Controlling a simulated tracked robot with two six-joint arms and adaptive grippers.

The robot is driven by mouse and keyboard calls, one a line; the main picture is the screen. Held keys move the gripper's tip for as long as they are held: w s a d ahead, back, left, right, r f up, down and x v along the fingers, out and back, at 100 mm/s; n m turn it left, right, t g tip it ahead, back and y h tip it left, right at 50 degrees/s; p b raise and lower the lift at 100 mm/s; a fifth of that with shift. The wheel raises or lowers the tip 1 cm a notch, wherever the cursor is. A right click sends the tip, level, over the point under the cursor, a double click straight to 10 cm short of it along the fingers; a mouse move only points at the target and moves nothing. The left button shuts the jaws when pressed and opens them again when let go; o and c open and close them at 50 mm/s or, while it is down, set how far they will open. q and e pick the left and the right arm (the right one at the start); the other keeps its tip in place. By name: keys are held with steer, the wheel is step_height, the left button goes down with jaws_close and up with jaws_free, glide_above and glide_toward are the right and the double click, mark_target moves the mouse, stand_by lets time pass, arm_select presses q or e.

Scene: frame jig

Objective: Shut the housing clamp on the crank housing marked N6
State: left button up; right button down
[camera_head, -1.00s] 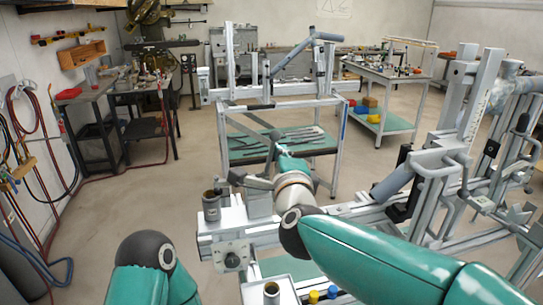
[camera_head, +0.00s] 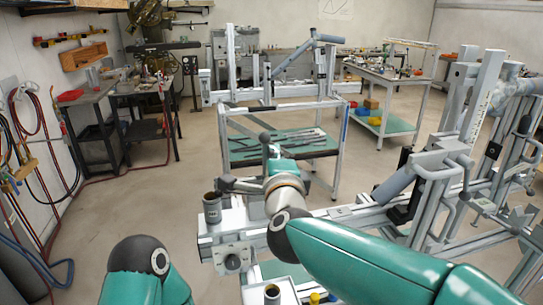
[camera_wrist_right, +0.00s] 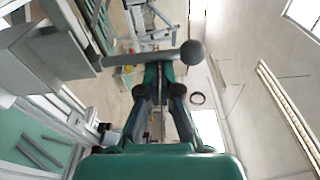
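A grey clamp arm (camera_head: 240,185) lies roughly level on the near frame jig's left end, beside my right wrist. A lever with a dark ball knob (camera_head: 264,138) stands up behind my right gripper (camera_head: 272,158). In the right wrist view the lever bar and ball (camera_wrist_right: 192,52) cross just beyond the fingertips. My right gripper (camera_wrist_right: 159,72) has its fingertips drawn together, with the bar across their tips; contact is unclear. A grey cylinder with a dark open top (camera_head: 212,209) stands to the left, its label too small to read. My left gripper is out of view.
The jig's grey rail (camera_head: 345,215) runs to the right, with upright posts and clamps (camera_head: 440,165). Another open cylinder (camera_head: 272,293) is at the near edge. Behind stands a second frame on a green-topped table (camera_head: 285,143). Open floor (camera_head: 130,210) lies to the left.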

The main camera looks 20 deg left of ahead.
steer(key=shift+s+a, duration=0.1)
steer(key=w+d+b, duration=0.2)
steer(key=w+d, duration=0.1)
steer(key=b+v, duration=0.2)
steer(key=v, duration=0.8)
steer(key=shift+d+b, duration=0.15)
steer(key=shift+b, duration=0.25)
steer(key=shift+f, duration=0.1)
steer(key=shift+d, duration=0.1)
